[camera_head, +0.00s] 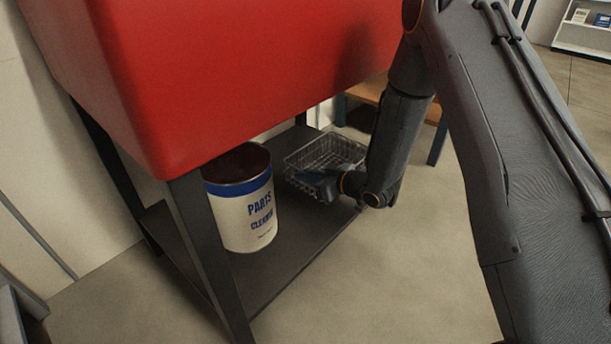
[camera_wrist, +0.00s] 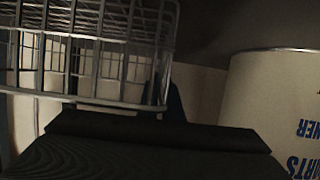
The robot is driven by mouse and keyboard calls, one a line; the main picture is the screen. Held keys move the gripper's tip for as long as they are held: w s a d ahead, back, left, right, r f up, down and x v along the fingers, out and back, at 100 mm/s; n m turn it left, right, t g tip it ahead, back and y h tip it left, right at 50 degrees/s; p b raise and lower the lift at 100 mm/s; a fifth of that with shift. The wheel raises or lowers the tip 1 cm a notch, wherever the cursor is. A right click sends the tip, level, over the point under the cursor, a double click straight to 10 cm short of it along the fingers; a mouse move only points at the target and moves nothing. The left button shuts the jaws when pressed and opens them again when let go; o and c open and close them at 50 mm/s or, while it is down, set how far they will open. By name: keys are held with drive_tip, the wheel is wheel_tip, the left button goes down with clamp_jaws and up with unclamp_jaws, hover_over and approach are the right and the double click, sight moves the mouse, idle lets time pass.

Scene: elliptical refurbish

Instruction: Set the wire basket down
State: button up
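The wire basket (camera_head: 335,142) is an open grey mesh basket at the far right end of the dark lower shelf (camera_head: 290,250), under the red cabinet. I cannot tell whether it rests on the shelf or hangs just above it. My gripper (camera_head: 308,182) is at the basket's near side, overlapping its lower front wall. In the wrist view the basket (camera_wrist: 90,101) fills the upper left, very close and seemingly level. The dark gripper body (camera_wrist: 165,128) lies across the bottom of that view. The fingertips and any grip on the wire are hidden.
A white parts cleaner can (camera_head: 245,215) with a blue band stands on the shelf left of the basket; it also shows at right in the wrist view (camera_wrist: 270,110). The red cabinet (camera_head: 200,80) overhangs the shelf. A wooden bench (camera_head: 368,92) stands behind.

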drive_tip(key=o, duration=0.3)
drive_tip(key=shift+r, duration=0.15)
drive_tip(key=p+v, duration=0.5)
drive_tip(key=v, duration=0.7)
